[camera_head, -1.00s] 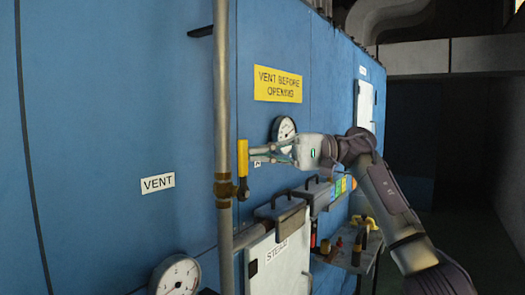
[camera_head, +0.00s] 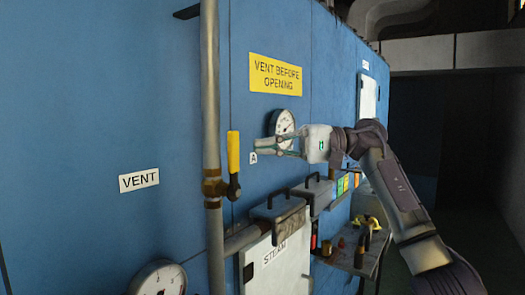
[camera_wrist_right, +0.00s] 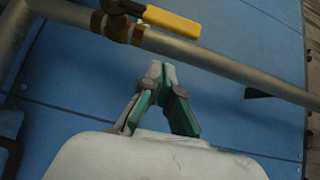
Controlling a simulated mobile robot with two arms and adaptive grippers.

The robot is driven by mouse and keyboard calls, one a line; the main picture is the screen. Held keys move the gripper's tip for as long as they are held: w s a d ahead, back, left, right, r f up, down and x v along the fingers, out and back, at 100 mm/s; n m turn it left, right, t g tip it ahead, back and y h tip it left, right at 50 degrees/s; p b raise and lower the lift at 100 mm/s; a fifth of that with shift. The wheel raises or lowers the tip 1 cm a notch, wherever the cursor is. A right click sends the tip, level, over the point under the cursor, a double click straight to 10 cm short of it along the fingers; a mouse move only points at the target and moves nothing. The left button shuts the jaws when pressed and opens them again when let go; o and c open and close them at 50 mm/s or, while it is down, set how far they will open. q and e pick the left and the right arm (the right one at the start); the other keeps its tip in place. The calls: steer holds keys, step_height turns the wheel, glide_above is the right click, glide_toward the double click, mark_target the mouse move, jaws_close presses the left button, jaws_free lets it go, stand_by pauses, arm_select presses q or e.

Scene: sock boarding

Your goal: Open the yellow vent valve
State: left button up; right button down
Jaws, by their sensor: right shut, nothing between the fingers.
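The yellow vent valve handle (camera_head: 233,152) stands upright beside the vertical pipe (camera_head: 211,90), joined to a brass valve body (camera_head: 214,187). In the right wrist view the yellow handle (camera_wrist_right: 172,22) lies along the top, next to the brass body (camera_wrist_right: 118,22) on the pipe (camera_wrist_right: 230,72). My right gripper (camera_head: 258,146) is to the right of the handle, apart from it, with its fingers pointing left. In the right wrist view the fingertips (camera_wrist_right: 161,72) are together with nothing between them. My left gripper is not in view.
A blue wall carries a VENT label (camera_head: 139,180), a yellow VENT BEFORE OPENING sign (camera_head: 275,75) and a gauge (camera_head: 284,121) behind my right gripper. Another gauge (camera_head: 158,278) is at lower left. A white STEAM door (camera_head: 276,262) and a handled box (camera_head: 279,207) stand below.

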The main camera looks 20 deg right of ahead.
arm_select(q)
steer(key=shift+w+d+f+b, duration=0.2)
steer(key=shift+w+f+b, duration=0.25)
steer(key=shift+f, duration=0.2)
arm_select(e)
steer(key=s+d, duration=0.1)
steer(key=d, duration=0.8)
steer(key=shift+s+d, duration=0.25)
steer(key=shift+d, duration=0.15)
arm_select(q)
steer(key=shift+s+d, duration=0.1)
arm_select(e)
steer(key=shift+r, duration=0.1)
